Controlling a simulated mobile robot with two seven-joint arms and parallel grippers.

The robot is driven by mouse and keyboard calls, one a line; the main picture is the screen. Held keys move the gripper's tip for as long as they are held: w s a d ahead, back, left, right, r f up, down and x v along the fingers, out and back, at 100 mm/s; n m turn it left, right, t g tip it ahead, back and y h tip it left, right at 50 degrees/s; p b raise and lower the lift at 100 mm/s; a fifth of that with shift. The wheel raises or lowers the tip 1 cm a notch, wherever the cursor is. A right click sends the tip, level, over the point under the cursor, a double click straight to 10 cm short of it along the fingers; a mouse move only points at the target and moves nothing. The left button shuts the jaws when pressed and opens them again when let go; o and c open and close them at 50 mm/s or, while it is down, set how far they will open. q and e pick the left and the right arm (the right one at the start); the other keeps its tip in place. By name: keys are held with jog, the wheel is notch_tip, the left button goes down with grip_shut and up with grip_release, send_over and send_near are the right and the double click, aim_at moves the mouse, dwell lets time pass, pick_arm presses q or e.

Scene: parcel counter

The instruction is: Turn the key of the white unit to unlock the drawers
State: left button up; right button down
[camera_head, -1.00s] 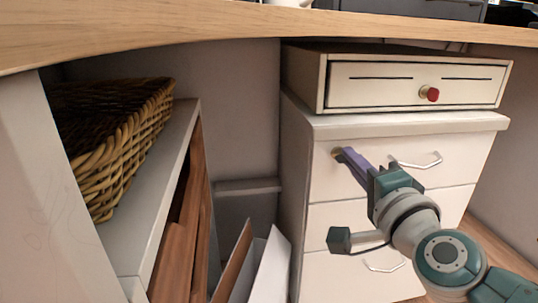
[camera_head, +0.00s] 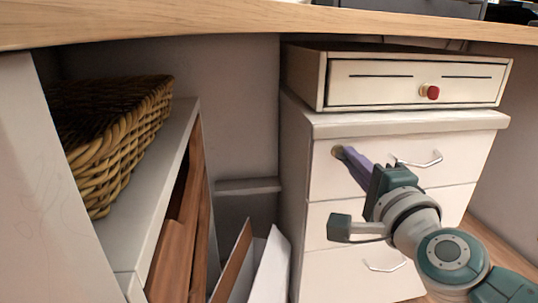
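The white unit (camera_head: 322,184) is a stack of white drawers under the counter at the right. A small brass-coloured lock (camera_head: 336,152) shows at the upper left of its top drawer. My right gripper (camera_head: 344,156) reaches in from the lower right. Its purple fingers lie close together with their tips at the lock. They look shut on the key, which they hide almost wholly. All the drawers look closed. My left gripper is not in view.
A white cash drawer (camera_head: 375,92) with a red-tipped knob (camera_head: 432,92) sits on the unit. The wooden counter edge (camera_head: 200,20) runs overhead. A wicker basket (camera_head: 125,145) stands on a white shelf at the left. Boards (camera_head: 270,265) lean in the gap between.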

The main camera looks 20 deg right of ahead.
jog(key=c, duration=1)
grip_release()
jog(key=shift+c, duration=0.2)
jog(key=p+v, duration=0.2)
jog(key=v, duration=0.8)
jog(key=shift+p, duration=0.4)
